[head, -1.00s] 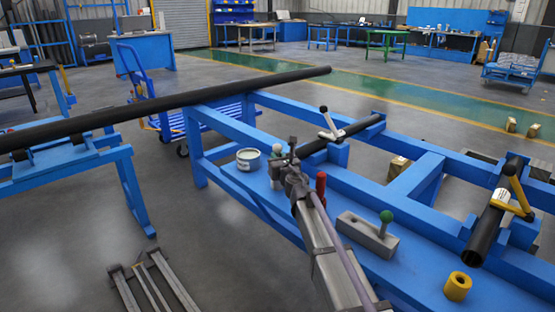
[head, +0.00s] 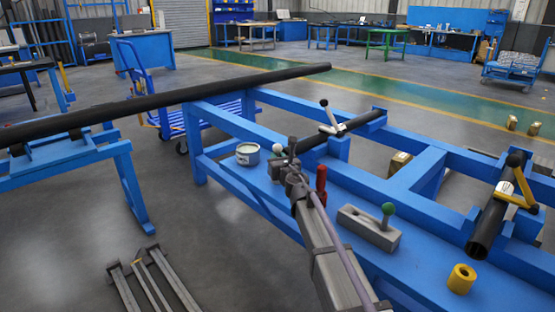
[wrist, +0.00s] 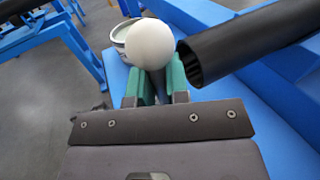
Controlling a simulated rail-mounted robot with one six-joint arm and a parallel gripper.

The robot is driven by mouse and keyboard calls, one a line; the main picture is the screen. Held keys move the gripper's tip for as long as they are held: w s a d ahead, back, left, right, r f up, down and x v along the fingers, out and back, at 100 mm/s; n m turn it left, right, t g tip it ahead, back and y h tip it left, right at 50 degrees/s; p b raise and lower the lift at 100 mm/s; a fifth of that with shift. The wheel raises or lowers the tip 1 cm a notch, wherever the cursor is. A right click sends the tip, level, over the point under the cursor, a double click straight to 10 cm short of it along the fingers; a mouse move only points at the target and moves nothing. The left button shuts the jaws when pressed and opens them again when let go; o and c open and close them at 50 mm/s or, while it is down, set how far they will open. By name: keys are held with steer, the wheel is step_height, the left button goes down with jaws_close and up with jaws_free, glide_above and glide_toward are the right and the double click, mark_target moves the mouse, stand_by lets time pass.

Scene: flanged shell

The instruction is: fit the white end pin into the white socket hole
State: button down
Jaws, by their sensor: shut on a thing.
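The white end pin shows as a white ball knob (wrist: 151,44) above a dark stem in the wrist view. My gripper (wrist: 155,84) is shut on the stem, with a green pad on either side below the ball. In the head view the white knob (head: 277,149) stands above my gripper (head: 280,168), over the blue bench near the left end of a black pipe. The pin's lower end is hidden by the gripper. I cannot make out the white socket hole in either view.
The pipe's open end (wrist: 194,66) is close right of the knob. A paint can (head: 247,156) is to the left. A red handle (head: 321,178), a grey block with a green knob (head: 369,230) and a yellow ring (head: 461,280) are to the right.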

steer(key=shift+f+b, duration=0.95)
steer(key=shift+f, duration=0.05)
steer(key=c, duration=1)
jaws_free()
steer(key=shift+c, duration=0.2)
steer(key=v, duration=1.1)
steer(key=shift+a, duration=0.1)
